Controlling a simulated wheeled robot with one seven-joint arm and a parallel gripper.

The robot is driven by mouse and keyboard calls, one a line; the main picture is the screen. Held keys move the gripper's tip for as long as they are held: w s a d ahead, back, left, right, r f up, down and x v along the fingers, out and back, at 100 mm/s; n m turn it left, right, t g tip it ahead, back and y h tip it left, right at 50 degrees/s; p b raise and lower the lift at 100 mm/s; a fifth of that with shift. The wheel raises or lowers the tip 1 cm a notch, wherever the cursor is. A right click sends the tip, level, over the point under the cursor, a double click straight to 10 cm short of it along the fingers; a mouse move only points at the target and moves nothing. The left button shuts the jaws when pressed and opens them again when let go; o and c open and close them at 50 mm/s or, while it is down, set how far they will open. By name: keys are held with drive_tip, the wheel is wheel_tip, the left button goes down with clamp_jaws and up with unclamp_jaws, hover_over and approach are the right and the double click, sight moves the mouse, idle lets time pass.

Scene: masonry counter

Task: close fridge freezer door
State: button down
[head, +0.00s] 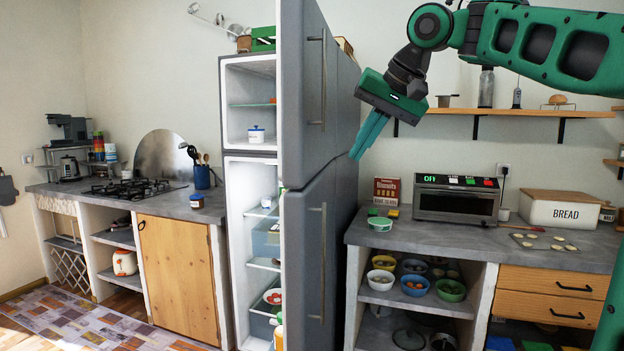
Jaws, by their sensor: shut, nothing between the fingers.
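The freezer door (303,95) is the upper grey door of the fridge. It stands wide open toward me, with a vertical bar handle (323,80) on its outer face. The freezer compartment (247,125) shows to its left, with a glass shelf and a small white and blue pot (256,134). The lower fridge door (305,255) also stands open, and the lit lower compartment shows shelves and drawers.
To the right, a grey counter (400,248) holds a toaster oven (455,198) and a bread box (561,209). A wall shelf (520,112) runs behind my arm. To the left are a hob (130,189) and a wooden cabinet (177,275). A patterned rug (80,320) covers the left floor.

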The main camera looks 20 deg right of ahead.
drive_tip(key=shift+w+a+f, duration=1.7)
drive_tip(key=shift+w+a, duration=0.05)
drive_tip(key=shift+w, duration=0.1)
drive_tip(key=shift+w+a+f, duration=1.7)
drive_tip(key=shift+w, duration=0.15)
